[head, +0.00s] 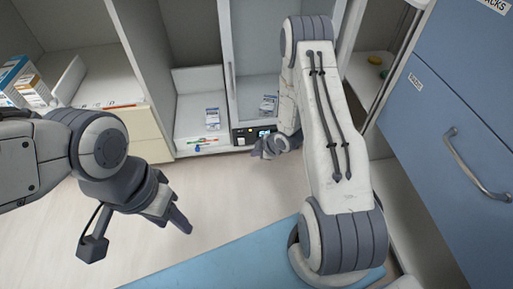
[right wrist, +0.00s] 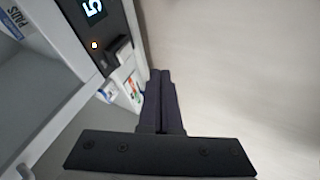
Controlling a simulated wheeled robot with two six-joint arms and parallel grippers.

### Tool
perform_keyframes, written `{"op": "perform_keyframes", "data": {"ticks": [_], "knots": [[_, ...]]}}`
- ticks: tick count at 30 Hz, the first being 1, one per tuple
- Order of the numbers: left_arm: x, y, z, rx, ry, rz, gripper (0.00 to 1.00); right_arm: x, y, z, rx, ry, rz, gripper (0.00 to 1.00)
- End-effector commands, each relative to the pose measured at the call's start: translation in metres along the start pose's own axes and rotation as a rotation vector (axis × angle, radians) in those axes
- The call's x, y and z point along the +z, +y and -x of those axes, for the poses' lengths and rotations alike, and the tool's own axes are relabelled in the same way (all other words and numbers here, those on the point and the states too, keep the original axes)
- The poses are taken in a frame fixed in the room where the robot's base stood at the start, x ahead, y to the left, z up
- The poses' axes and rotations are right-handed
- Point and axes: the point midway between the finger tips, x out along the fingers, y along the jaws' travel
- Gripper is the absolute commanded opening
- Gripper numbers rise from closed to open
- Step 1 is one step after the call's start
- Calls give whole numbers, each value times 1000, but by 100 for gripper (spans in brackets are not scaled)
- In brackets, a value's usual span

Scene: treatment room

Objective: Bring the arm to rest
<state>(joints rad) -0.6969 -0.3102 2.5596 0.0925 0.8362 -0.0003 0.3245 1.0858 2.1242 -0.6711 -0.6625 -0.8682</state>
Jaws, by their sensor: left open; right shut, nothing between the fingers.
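My right arm (head: 325,130) reaches forward in the head view. My right gripper (head: 262,151) is in front of the cabinet's dark control panel, partly hidden by its own wrist. In the right wrist view its fingers (right wrist: 161,90) are together with nothing between them, beside the panel (right wrist: 100,35) and apart from anything I can make out. My left gripper (head: 178,215) is at the left over the floor, empty, pointing down to the right. The gap between its fingers is hard to see from this angle.
An open compartment (head: 190,130) holds a box and pens. Blue drawers (head: 440,110) with a metal handle (head: 476,165) stand close at the right. A blue surface (head: 230,262) lies below. Pale floor is free between.

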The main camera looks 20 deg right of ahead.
Motion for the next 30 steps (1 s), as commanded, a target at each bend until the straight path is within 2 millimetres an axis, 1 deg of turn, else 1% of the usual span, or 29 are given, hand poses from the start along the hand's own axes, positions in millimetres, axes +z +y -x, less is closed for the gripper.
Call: {"op": "perform_keyframes", "data": {"ticks": [1, 4, 20, 22, 23, 26, 29, 30], "knots": [[0, 0, 4, 0, -1, 0, 50, -1, 0, 6, -1, 0, -1, 0], [0, 0, 6, 0, -1, 0, 50, -1, -2, 10, -1, 1, 2, 0], [0, 0, 5, 0, -1, 0, 50, -2, -3, 9, -2, 2, 4, 0], [0, 0, 7, 0, -1, 0, 50, -4, -1, 11, -3, -1, 4, 0], [0, 1, 8, 0, -1, 0, 50, -7, 1, 14, -5, -5, 3, 0], [-1, 1, 17, 0, -1, 0, 50, -29, 13, 32, -17, -39, -4, 0], [-2, 2, 32, 0, -1, 0, 50, -68, 28, 67, -37, -101, -34, 0], [-2, 3, 38, 0, -1, 0, 50, -87, 32, 85, -47, -130, -53, 0]]}}
